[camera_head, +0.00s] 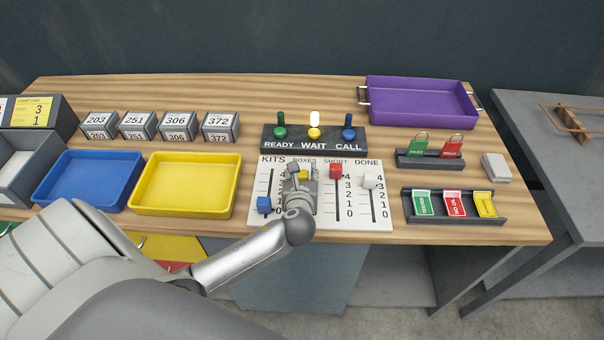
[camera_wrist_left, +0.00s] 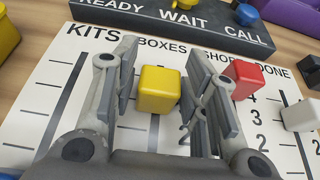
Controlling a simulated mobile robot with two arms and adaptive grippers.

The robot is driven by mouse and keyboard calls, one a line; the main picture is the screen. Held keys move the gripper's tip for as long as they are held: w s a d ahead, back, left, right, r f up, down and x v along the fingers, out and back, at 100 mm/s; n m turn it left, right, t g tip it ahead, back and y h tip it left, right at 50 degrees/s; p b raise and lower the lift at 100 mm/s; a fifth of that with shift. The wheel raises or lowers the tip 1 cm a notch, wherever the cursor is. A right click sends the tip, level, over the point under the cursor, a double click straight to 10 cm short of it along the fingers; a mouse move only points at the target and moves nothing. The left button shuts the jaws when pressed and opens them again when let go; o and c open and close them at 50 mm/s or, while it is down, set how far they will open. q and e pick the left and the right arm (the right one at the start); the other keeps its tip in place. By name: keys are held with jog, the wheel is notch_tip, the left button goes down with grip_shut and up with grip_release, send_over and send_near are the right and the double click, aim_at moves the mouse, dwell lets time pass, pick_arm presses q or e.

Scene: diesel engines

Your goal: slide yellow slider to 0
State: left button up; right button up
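The white slider board (camera_head: 262,220) lies near the table's front edge with columns KITS, BOXES, SHORT and DONE. The yellow slider (camera_head: 303,175) is in the BOXES column, toward its upper end; most of that column's scale is hidden by my gripper in the head view. The yellow slider also shows in the left wrist view (camera_wrist_left: 159,90). My left gripper (camera_head: 301,172) is over the BOXES column. In the wrist view its fingers (camera_wrist_left: 160,85) are open, one on each side of the yellow slider, with a visible gap at the left finger. My right gripper is not in view.
The red slider (camera_head: 336,170) is close to the right finger. The blue slider (camera_head: 264,204) sits low under KITS and the white slider (camera_head: 372,180) high under DONE. Behind the board stands the READY, WAIT, CALL switch block (camera_head: 350,146). A yellow tray (camera_head: 185,211) is at left.

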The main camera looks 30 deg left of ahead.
pick_arm(q)
jog(key=c, duration=0.7)
grip_shut()
jog(key=shift+s+d, duration=0.15)
jog(key=shift+s, duration=0.1)
jog(key=s+d+p, duration=0.1)
jog(key=s, duration=0.1)
jog(key=s+d+p, duration=0.1)
jog(key=s+d, duration=0.1)
jog(key=s+d+p, duration=0.1)
jog(key=s+p, duration=0.1)
jog(key=s, duration=0.1)
jog(key=shift+s+d+r, duration=0.1)
jog(key=shift+d, duration=0.1)
jog(key=shift+s+d, duration=0.15)
jog(key=shift+s, duration=0.05)
jog(key=shift+w+f, duration=0.1)
jog(key=shift+f, duration=0.15)
jog(key=o, duration=0.9)
grip_release()
jog(key=shift+o, duration=1)
jog(key=shift+r, duration=0.1)
